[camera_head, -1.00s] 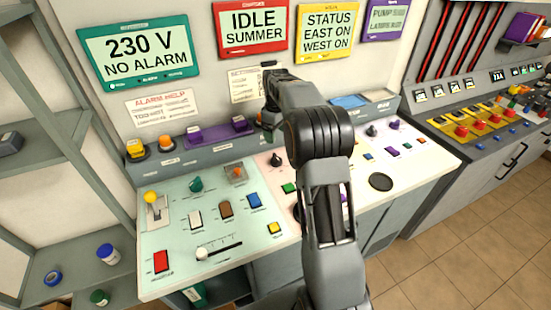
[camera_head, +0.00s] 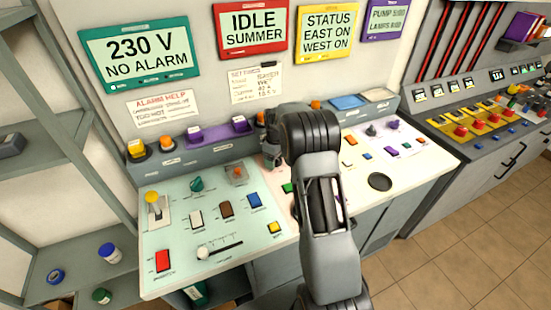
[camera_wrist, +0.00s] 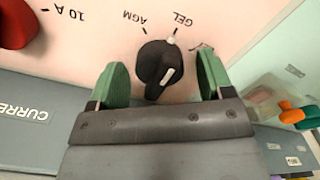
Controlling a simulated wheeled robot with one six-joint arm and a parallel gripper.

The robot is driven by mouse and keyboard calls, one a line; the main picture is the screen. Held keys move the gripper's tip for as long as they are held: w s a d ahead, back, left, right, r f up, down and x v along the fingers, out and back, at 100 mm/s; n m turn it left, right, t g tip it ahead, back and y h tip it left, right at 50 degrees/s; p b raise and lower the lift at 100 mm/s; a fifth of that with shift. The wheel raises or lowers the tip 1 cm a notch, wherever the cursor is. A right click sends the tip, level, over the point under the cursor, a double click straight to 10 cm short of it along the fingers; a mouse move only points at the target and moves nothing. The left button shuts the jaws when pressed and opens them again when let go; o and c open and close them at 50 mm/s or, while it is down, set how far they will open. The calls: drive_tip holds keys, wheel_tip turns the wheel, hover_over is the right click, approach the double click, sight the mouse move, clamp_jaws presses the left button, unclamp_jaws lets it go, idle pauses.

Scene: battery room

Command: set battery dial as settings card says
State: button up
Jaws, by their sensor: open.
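The battery dial (camera_wrist: 155,66) is a black knob on the pale pink panel, with AGM and GEL marks beside it in the wrist view. A white line shows on its grip and a pale spot near the GEL mark; I cannot tell for sure which end points. My gripper (camera_wrist: 157,84) is open, its green pads on either side of the dial with gaps. In the head view my gripper (camera_head: 270,152) is over the panel, and my arm hides the dial. The settings card (camera_head: 255,84) hangs on the wall; its small print is blurred, one line seemingly reading WET.
A red knob (camera_wrist: 18,24) stands near a 10 A mark beside the dial. The green panel (camera_head: 180,235) with switches lies left of my arm. A raised ledge (camera_head: 165,170) runs behind the panels. Orange and green items (camera_wrist: 292,114) sit nearby at right.

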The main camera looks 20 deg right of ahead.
drive_tip(key=c, duration=0.9)
drive_tip(key=shift+c, duration=0.2)
drive_tip(key=shift+m, duration=0.3)
drive_tip(key=m+b, duration=0.1)
drive_tip(key=m, duration=0.2)
drive_tip(key=shift+m, duration=0.4)
drive_tip(key=shift+m+b, duration=0.4)
drive_tip(key=shift+m, duration=1.8)
drive_tip(key=shift+d, duration=0.1)
drive_tip(key=o, duration=0.9)
drive_tip(key=shift+o, duration=0.2)
